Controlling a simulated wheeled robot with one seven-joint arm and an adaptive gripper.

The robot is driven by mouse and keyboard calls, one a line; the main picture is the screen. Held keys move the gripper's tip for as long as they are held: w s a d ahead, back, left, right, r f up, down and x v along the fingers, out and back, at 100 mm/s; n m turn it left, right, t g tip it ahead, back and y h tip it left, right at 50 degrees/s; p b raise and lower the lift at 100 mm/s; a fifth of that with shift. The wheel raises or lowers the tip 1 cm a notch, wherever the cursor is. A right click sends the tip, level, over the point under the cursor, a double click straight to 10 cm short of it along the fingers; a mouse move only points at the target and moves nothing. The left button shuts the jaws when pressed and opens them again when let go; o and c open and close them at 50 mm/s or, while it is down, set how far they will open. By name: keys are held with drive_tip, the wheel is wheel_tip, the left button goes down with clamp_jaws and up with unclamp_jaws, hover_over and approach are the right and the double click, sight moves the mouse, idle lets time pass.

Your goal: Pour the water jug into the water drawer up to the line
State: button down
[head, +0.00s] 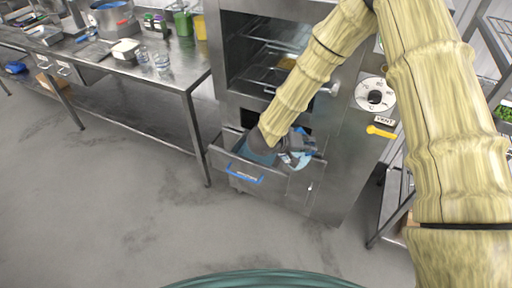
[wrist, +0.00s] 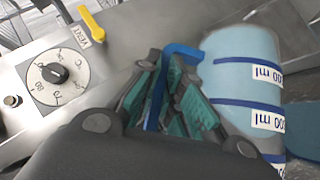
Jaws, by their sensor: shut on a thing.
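The water jug (wrist: 240,85) is pale blue and translucent, with dark blue lines and white ml labels that appear upside down in the wrist view. My gripper (wrist: 165,100) is shut on the jug's blue handle (wrist: 182,52). In the head view, my gripper (head: 285,148) and the partly hidden jug (head: 298,161) are over the right part of the water drawer (head: 272,184). The fill line and any water stream cannot be made out.
The oven (head: 340,150) stands behind the drawer, its upper chamber showing racks. A dial (head: 375,95) and a yellow lever (head: 381,132) by a VENT label are at right. A steel table (head: 185,80) with containers is at left. The floor in front is clear.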

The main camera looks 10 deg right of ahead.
drive_tip(key=shift+w+a+r+n+g+h+b, duration=0.15)
drive_tip(key=shift+w+a+r+n+h+b, duration=0.2)
drive_tip(key=shift+a+r+h, duration=0.15)
drive_tip(key=shift+w+a+r+n+g+h+b, duration=0.2)
drive_tip(key=shift+a+r+n+h+b, duration=0.15)
drive_tip(key=shift+h, duration=0.25)
idle(4.9)
